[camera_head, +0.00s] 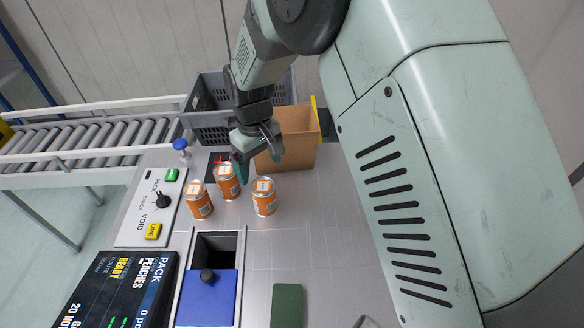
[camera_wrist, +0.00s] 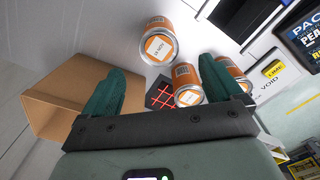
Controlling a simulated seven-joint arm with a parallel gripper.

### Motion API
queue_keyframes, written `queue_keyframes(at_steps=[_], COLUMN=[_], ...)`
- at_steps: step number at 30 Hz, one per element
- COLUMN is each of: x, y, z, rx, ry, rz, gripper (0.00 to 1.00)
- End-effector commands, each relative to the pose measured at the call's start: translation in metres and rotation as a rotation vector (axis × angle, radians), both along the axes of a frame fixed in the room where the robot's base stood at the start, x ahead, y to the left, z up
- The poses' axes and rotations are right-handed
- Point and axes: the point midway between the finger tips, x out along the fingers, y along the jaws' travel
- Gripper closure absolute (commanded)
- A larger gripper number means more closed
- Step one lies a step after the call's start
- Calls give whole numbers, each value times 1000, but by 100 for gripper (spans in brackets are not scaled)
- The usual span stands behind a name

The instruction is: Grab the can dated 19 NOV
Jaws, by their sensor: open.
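My gripper (camera_head: 257,163) is above the table behind the right can, open and empty. In the wrist view, one can (camera_wrist: 157,45) lies beyond the open fingers, apart from them; its white lid label seems to end in "NOV", with digits too small to read surely. Two more cans (camera_wrist: 187,85) (camera_wrist: 222,73) are by the right finger, partly hidden. Their dates are not readable.
An open cardboard box (camera_head: 299,140) stands behind the gripper, with a grey crate (camera_head: 207,120) at its back left. A dark pad with a red mark (camera_wrist: 161,97) lies near the cans. A button panel (camera_head: 150,208), display (camera_head: 118,290) and blue-lidded bin (camera_head: 208,298) are left and front.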

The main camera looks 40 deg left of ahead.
Motion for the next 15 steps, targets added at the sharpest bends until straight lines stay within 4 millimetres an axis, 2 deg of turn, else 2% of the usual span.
queue_keyframes(at_steps=[9,15], x=[-3,-3], y=[2,2], z=[-48,-63], rx=[-6,-5], ry=[2,2], rz=[11,10], gripper=[7,7])
